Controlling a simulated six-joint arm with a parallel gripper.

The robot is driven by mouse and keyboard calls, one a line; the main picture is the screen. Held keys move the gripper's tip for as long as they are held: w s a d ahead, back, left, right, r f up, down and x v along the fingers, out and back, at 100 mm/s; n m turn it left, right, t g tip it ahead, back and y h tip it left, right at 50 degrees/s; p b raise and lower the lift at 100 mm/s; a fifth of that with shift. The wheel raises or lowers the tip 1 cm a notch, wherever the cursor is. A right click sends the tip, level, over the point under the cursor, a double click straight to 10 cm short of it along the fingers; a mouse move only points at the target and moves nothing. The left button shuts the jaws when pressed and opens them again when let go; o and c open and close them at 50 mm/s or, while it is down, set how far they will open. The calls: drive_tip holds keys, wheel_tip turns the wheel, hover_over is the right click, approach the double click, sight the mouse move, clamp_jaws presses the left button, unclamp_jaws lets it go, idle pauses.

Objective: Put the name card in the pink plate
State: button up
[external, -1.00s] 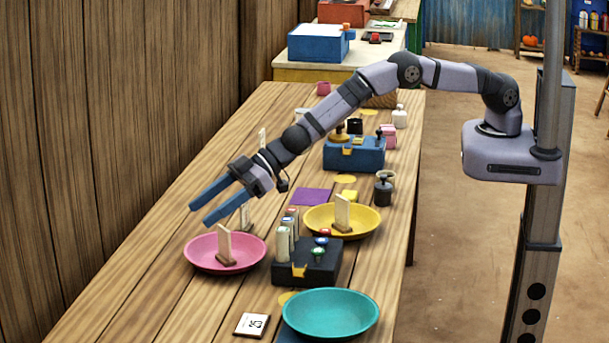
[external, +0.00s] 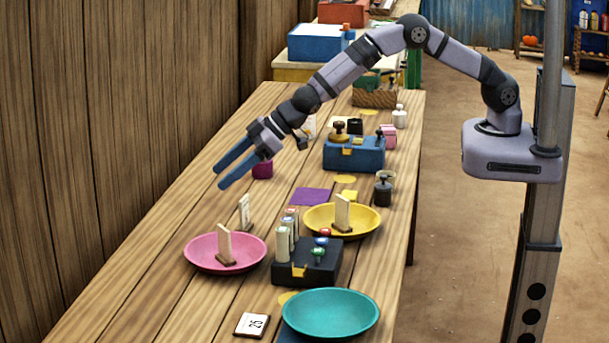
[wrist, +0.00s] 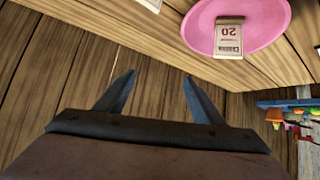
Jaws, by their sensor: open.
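The pink plate (external: 195,258) lies near the left of the table, and an upright cream card in a wooden foot (external: 225,245) stands in it. In the wrist view the pink plate (wrist: 275,30) is at the top, with a card marked 20 (wrist: 229,38) at its edge. Another upright card (external: 244,211) stands on bare wood just behind the plate; I cannot tell which card is the name card. My gripper (external: 220,178) is open and empty, in the air above and behind the plate. Its two blue fingers (wrist: 160,75) show apart in the wrist view.
A yellow plate (external: 367,222) holds another upright card (external: 342,213). A wooden wall (external: 80,130) runs along the left.

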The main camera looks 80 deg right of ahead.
drive_tip(key=s+d+r+m+g+h, duration=0.1)
drive_tip(key=s+d+h, duration=0.1)
drive_tip(key=s+d, duration=0.45)
drive_tip(key=s+d+r+m+g+h, duration=0.1)
drive_tip(key=s+d, duration=0.2)
drive_tip(key=d, duration=0.6)
drive_tip(key=s+d+m+g, duration=0.1)
drive_tip(key=s+d+g, duration=0.1)
drive_tip(key=s, duration=0.9)
drive_tip(key=s+d+f+m+g, duration=0.1)
drive_tip(key=s+d, duration=0.4)
drive_tip(key=s, duration=0.6)
drive_tip(key=s+d+m+g, duration=0.1)
drive_tip(key=s+d+g, duration=0.3)
drive_tip(key=s, duration=0.8)
drive_tip(key=shift+d+f+h, duration=0.15)
drive_tip(key=shift+d+h, duration=0.05)
drive_tip(key=shift+h, duration=0.2)
drive_tip(key=shift+w, duration=0.1)
